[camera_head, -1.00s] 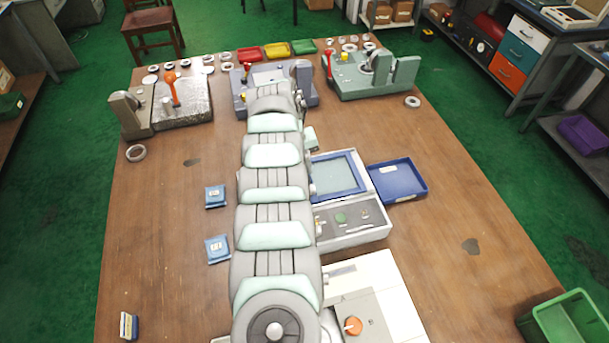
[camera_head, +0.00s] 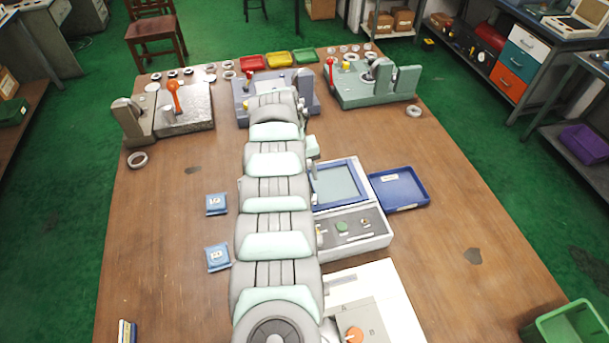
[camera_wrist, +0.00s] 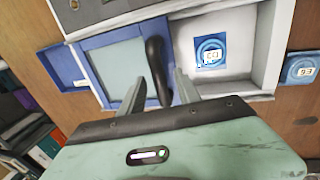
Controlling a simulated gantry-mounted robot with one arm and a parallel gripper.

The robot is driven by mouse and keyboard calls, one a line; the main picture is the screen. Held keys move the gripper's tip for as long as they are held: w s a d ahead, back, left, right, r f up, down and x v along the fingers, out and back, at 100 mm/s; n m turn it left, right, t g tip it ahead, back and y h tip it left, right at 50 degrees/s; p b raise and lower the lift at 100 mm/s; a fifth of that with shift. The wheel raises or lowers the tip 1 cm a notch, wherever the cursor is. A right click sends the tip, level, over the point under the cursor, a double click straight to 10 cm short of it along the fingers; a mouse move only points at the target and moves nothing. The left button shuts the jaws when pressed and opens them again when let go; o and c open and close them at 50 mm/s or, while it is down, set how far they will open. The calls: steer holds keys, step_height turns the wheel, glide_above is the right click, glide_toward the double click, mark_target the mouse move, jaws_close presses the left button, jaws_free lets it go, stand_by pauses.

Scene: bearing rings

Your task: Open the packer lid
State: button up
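The packer is a white machine (camera_head: 380,240) right of my arm, with a blue-framed panel (camera_head: 338,184) around a grey-green window. In the wrist view the blue frame (camera_wrist: 97,48) lies at the left, and a white recess (camera_wrist: 262,55) holding a blue packet (camera_wrist: 210,53) lies at the right. A black curved handle (camera_wrist: 155,62) stands between them. My gripper (camera_wrist: 160,80) has its fingers apart, one on each side of the handle; I cannot tell whether either touches it. In the head view my arm hides the recess and most of the gripper.
A blue tray (camera_head: 398,188) sits right of the packer. A white machine with an orange knob (camera_head: 354,335) stands in front. Two blue packets (camera_head: 216,204) (camera_head: 217,257) lie left of my arm. Fixtures and coloured trays line the back. The table's right side is mostly clear.

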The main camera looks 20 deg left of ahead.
step_height(320, 180, up, 10)
steer(key=s+a+p, duration=0.1)
steer(key=shift+s+a+r, duration=0.2)
steer(key=shift+a, duration=0.05)
stand_by(0.4)
